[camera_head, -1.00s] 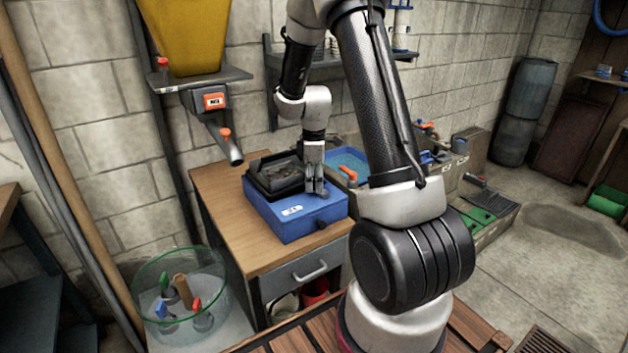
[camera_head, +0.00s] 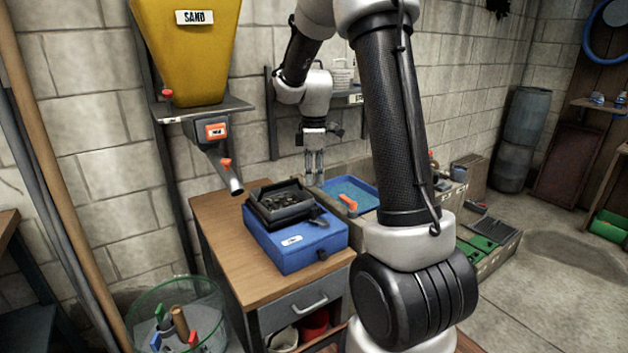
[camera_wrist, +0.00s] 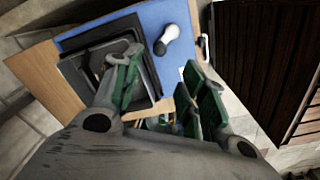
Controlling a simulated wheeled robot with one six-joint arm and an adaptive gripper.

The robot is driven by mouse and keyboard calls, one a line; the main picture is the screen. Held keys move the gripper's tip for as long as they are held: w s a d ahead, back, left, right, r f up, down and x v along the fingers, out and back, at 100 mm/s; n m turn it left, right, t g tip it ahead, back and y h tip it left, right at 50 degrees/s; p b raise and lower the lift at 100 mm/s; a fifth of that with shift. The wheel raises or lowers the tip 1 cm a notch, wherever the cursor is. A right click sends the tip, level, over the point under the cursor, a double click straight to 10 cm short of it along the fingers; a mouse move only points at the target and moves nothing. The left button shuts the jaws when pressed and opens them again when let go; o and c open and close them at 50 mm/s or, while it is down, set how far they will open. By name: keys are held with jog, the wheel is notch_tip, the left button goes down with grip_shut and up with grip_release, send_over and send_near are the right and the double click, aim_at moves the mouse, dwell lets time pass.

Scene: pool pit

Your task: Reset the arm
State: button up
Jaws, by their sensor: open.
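My gripper (camera_head: 314,167) is open and empty, pointing down. In the head view it hangs in the air above and behind the blue box (camera_head: 297,249). In the wrist view its two fingers with green pads (camera_wrist: 160,92) stand apart with nothing between them. Part of a black tray is hidden by a finger there.
A black tray (camera_head: 262,211) with dark contents sits on the blue box, on a wooden-topped cabinet (camera_head: 226,243). A yellow sand hopper (camera_head: 190,60) with a spout hangs left. A blue basin (camera_head: 353,194) lies behind right. A clear bin (camera_head: 203,310) holds several tools.

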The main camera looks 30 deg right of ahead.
dwell(0.6)
jog(key=s+a+r+m+t, duration=0.1)
jog(key=s+r+m, duration=0.3)
jog(key=s, duration=0.4)
jog(key=s+a+r+m+t, duration=0.1)
jog(key=s+a+r+m, duration=0.2)
jog(key=s, duration=0.6)
jog(key=s+a+r+m+t, duration=0.2)
jog(key=s+r+m, duration=0.2)
jog(key=s, duration=0.5)
jog(key=shift+s+a+r+m, duration=0.2)
jog(key=shift+a+r+m, duration=0.2)
jog(key=shift+r, duration=0.25)
